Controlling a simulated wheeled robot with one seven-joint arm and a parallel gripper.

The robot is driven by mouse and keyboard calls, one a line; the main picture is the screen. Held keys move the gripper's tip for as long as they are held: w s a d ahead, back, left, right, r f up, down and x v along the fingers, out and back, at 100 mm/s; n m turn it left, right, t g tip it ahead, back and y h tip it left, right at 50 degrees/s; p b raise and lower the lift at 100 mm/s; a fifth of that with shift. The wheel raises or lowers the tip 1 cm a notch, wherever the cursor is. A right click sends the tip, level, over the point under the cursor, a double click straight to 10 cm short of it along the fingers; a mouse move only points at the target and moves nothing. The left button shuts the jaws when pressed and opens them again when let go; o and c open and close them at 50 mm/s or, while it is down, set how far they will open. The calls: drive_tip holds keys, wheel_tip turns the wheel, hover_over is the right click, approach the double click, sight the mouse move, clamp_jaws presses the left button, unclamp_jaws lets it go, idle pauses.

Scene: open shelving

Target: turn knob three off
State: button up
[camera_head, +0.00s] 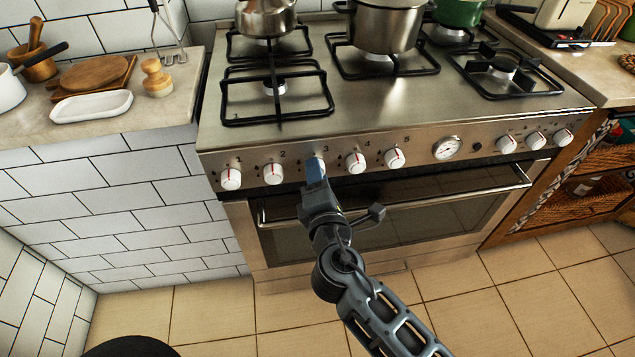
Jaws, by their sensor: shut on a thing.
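The stove's front panel carries a row of white knobs with red marks, numbered above. Knob three (322,163) is under the number 3 and is mostly hidden behind my gripper (315,168). My gripper reaches up from below, its bluish fingers shut on knob three. The knob's mark cannot be made out. Knob one (231,178) and knob two (273,174) are to the left. Knob four (356,162) and knob five (394,158) are to the right.
A gauge (447,148) and more knobs sit further right on the panel. The oven handle (400,196) runs below the knobs, close behind my arm. Pots, including a steel pot (387,25), stand on the back burners. The tiled floor in front is clear.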

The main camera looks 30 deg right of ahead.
drive_tip(key=shift+m+b, duration=0.5)
drive_tip(key=shift+m, duration=0.2)
drive_tip(key=o, duration=1.1)
drive_tip(key=shift+c, duration=0.2)
drive_tip(key=v, duration=0.7)
drive_tip(key=shift+s+b, duration=0.4)
